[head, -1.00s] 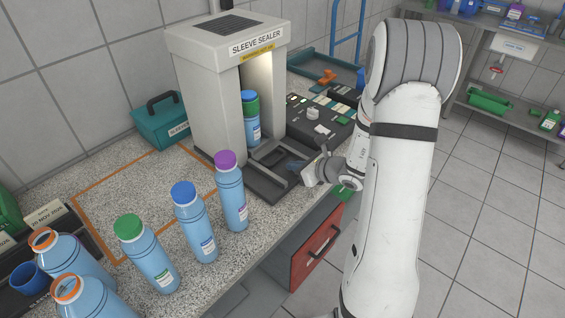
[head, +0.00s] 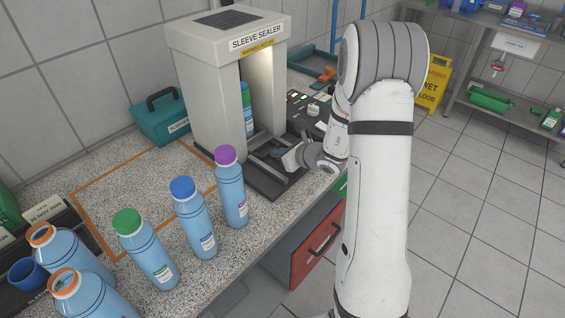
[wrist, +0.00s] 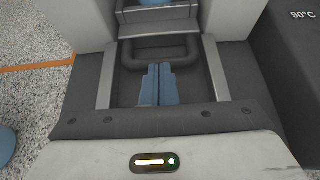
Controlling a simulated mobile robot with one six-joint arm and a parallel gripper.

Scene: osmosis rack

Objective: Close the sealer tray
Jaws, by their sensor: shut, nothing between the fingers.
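The sleeve sealer (head: 205,90) is a grey cabinet with a lit opening at the counter's back. Its dark tray (head: 270,186) extends out of the front at the base. A blue bottle with a green cap (head: 248,118) stands inside the opening, partly hidden by the cabinet wall. In the wrist view, a dark U-shaped handle (wrist: 160,50) spans the tray between two light rails, with the bottle's base (wrist: 155,3) just beyond. My gripper (wrist: 158,84) has its blue fingertips together and empty, pointing at the handle. I cannot tell whether they touch it. The gripper also shows in the head view (head: 278,153).
Purple-capped (head: 230,190), blue-capped (head: 194,220) and green-capped (head: 147,250) bottles stand left of the tray. Two orange-ringed bottles (head: 75,255) stand at the front left. A teal case (head: 158,120) sits beside the sealer. A control panel (head: 307,105) lies right of it.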

